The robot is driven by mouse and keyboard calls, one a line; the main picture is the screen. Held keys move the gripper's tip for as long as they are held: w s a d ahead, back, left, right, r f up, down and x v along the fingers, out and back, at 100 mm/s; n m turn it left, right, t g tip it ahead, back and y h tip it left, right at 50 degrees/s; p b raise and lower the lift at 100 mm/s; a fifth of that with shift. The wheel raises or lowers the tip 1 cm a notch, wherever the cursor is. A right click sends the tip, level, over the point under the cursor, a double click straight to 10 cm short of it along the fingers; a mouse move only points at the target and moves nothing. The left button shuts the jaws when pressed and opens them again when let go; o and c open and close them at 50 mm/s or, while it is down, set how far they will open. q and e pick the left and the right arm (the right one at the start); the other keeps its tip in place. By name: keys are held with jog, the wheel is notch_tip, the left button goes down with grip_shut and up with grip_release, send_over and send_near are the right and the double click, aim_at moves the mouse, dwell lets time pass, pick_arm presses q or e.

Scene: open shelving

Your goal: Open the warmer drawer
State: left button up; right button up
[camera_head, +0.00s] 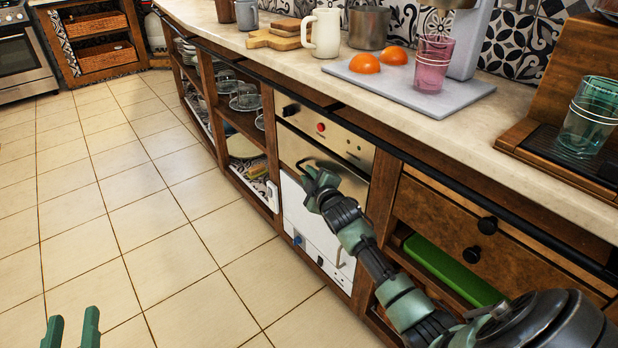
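A built-in appliance stands under the counter, with a steel upper panel (322,130) carrying a red knob and a dark knob. Below it is a white lower front (318,232) with a blue knob and a curved handle (341,253). I cannot tell for sure which part is the warmer drawer; no front visibly stands pulled out. My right gripper (311,182) is in front of the appliance, near the steel-white boundary; contact is unclear and its fingers are too dark to judge. My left gripper (71,328) is at the bottom left, fingers apart and empty, over the floor.
The countertop (262,50) holds a grey board (400,87) with two orange halves and a pink glass (432,66). Right of the appliance is a wooden drawer (440,222) with dark knobs. Open shelves with dishes are left. The tiled floor (130,190) is clear.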

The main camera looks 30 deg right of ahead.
jog(key=shift+c, duration=0.3)
grip_shut()
dwell(1.2)
